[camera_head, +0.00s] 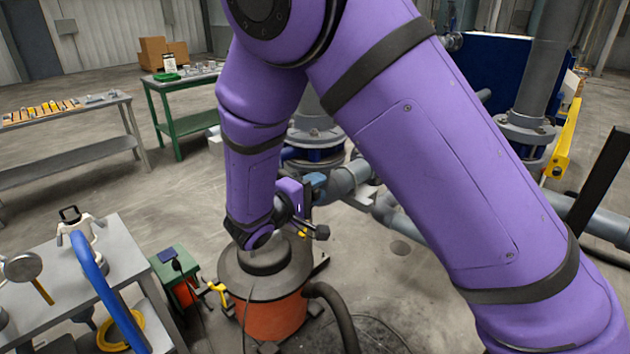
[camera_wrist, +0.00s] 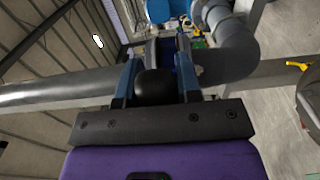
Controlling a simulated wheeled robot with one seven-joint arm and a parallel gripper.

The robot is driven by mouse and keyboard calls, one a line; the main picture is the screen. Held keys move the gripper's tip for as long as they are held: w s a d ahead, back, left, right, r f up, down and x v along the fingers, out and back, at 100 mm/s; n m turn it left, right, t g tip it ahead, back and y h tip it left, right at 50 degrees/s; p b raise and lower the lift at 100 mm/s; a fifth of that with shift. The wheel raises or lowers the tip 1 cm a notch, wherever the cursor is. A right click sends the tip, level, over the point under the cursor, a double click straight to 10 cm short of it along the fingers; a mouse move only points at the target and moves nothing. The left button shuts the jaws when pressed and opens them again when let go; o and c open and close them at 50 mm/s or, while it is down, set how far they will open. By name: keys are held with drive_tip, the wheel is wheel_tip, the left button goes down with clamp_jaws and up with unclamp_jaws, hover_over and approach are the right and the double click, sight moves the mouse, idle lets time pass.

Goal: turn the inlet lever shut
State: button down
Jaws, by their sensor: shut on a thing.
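In the wrist view my gripper (camera_wrist: 158,50) has its two blue-grey fingers closed on the inlet lever (camera_wrist: 155,88). The lever's rounded black end shows between the fingers, close to the dark palm bar. The rest of the lever and its valve are mostly hidden by the fingers, so I cannot tell its exact angle. In the head view my gripper (camera_head: 315,181) is small, beside the grey pipe and behind the orange drum. My purple arm hides much of that area, and the lever is not clear there.
A grey pipe (camera_wrist: 60,88) runs left of the gripper, and a pipe elbow (camera_wrist: 232,45) stands close on its right. An orange drum (camera_head: 272,318) with a dark lid and hose stands nearby. A yellow handle (camera_head: 217,292) sits beside it. A grey cart (camera_head: 120,250) is at left.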

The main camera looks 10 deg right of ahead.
drive_tip(key=shift+s+f, duration=0.1)
drive_tip(key=shift+f, duration=0.15)
drive_tip(key=c, duration=0.8)
unclamp_jaws()
drive_tip(key=shift+a, duration=0.15)
drive_tip(key=v, duration=1)
drive_tip(key=shift+s+a, duration=0.2)
drive_tip(key=shift+a, duration=0.05)
